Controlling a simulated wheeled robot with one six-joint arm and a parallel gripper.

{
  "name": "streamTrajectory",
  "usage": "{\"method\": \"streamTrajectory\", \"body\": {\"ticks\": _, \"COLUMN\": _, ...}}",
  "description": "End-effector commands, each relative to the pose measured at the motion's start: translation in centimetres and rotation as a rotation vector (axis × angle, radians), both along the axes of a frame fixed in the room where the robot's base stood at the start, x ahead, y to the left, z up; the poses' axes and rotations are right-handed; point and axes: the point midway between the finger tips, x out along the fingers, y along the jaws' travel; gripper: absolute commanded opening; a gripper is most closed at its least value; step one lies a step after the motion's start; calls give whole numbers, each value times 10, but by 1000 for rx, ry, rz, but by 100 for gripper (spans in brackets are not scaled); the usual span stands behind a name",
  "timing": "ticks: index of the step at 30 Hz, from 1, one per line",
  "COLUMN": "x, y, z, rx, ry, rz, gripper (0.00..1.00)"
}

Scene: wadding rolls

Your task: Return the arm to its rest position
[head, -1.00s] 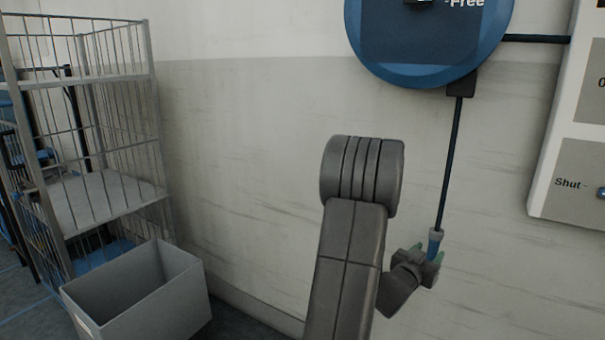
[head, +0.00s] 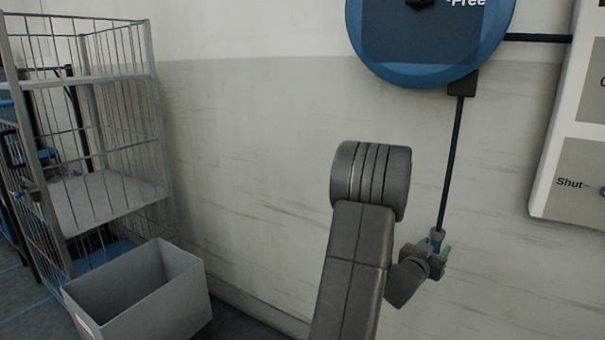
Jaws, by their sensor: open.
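My arm rises from the bottom of the head view, its thick grey elbow in front of the wall. My gripper (head: 440,250) is at the lower right of the elbow, small and partly hidden behind my wrist. Its jaws are open, with a greenish fingertip showing. The lower end of a hanging dark cord (head: 450,165), with a blue-grey end piece (head: 437,236), lies right at the gripper in the picture. I cannot tell whether they touch.
The cord hangs from a round blue reel (head: 430,75) on the wall. A white panel (head: 545,195) marked "Shut" is at the right. A wire cage trolley (head: 155,120) and an open grey box (head: 165,300) stand at the left. The wall between is bare.

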Motion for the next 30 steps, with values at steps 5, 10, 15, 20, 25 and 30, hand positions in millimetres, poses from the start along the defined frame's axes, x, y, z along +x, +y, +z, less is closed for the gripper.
{"method": "streamTrajectory", "body": {"ticks": 5, "x": -16, "y": 17, "z": 1, "rx": 0, "ry": 1, "rz": 3, "gripper": 46}}
{"method": "streamTrajectory", "body": {"ticks": 10, "x": -38, "y": 40, "z": 2, "rx": 0, "ry": 1, "rz": 3, "gripper": 46}}
{"method": "streamTrajectory", "body": {"ticks": 15, "x": -63, "y": 64, "z": 2, "rx": 1, "ry": 1, "rz": 4, "gripper": 46}}
{"method": "streamTrajectory", "body": {"ticks": 20, "x": -86, "y": 86, "z": 1, "rx": -1, "ry": 2, "rz": 4, "gripper": 46}}
{"method": "streamTrajectory", "body": {"ticks": 25, "x": -80, "y": 77, "z": 0, "rx": -1, "ry": -2, "rz": -3, "gripper": 46}}
{"method": "streamTrajectory", "body": {"ticks": 30, "x": -55, "y": 53, "z": 0, "rx": 0, "ry": -3, "rz": -2, "gripper": 46}}
